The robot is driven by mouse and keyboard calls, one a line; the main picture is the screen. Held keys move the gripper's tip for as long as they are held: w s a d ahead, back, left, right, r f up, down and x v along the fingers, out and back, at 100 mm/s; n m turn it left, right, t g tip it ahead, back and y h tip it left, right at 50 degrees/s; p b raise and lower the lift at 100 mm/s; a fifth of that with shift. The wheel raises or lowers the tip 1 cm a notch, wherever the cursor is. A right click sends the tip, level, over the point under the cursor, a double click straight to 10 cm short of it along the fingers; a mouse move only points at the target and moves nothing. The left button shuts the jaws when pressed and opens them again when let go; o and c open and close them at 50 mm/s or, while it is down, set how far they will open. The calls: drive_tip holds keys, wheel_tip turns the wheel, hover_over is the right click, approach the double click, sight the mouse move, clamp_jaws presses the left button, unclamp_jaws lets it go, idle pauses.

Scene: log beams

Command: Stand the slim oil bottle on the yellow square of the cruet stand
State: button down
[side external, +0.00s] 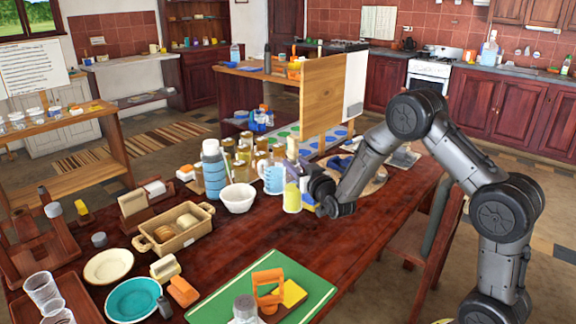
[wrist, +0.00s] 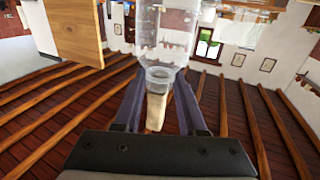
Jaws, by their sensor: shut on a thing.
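My gripper (side external: 301,176) is shut on a slim clear bottle (wrist: 164,38). In the wrist view the bottle's neck and pale cork (wrist: 156,112) lie between the two fingers. That view looks upside down, with the ceiling beams low in it. In the side view the bottle (side external: 292,196) looks upright with yellow liquid low inside. A small blue and yellow patch (side external: 309,208) shows behind it by my gripper. I cannot tell whether this is the cruet stand, or whether the bottle's base touches anything.
A measuring jug (side external: 272,180), white bowl (side external: 238,198) and blue bottle (side external: 214,170) stand just left of the held bottle. Several jars crowd behind. A wicker basket (side external: 173,230) and green board (side external: 314,290) lie nearer. Bare table (side external: 350,240) shows in front of my gripper.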

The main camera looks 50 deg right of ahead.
drive_tip(key=shift+s+a+r, duration=0.15)
drive_tip(key=shift+s+r, duration=0.1)
drive_tip(key=shift+s, duration=0.15)
drive_tip(key=shift+s+r+n+y, duration=0.3)
drive_tip(key=shift+s+r+y, duration=0.1)
drive_tip(key=shift+s, duration=0.15)
drive_tip(key=s+a+n+g+y, duration=0.1)
drive_tip(key=s+a+n+y, duration=0.4)
drive_tip(key=s, duration=0.4)
drive_tip(key=s+a+r+n+g+y, duration=0.1)
drive_tip(key=s+a+n+y, duration=0.2)
drive_tip(key=s+a+y, duration=0.4)
drive_tip(key=s+a+n+g+y, duration=0.1)
drive_tip(key=s+a+n+y, duration=0.4)
drive_tip(key=s, duration=0.5)
drive_tip(key=w+f+m, duration=0.1)
drive_tip(key=w+f, duration=1.1)
drive_tip(key=w, duration=0.1)
drive_tip(key=shift+w+d+f+y, duration=0.25)
drive_tip(key=shift+f+y, duration=0.15)
drive_tip(key=shift+f, duration=0.15)
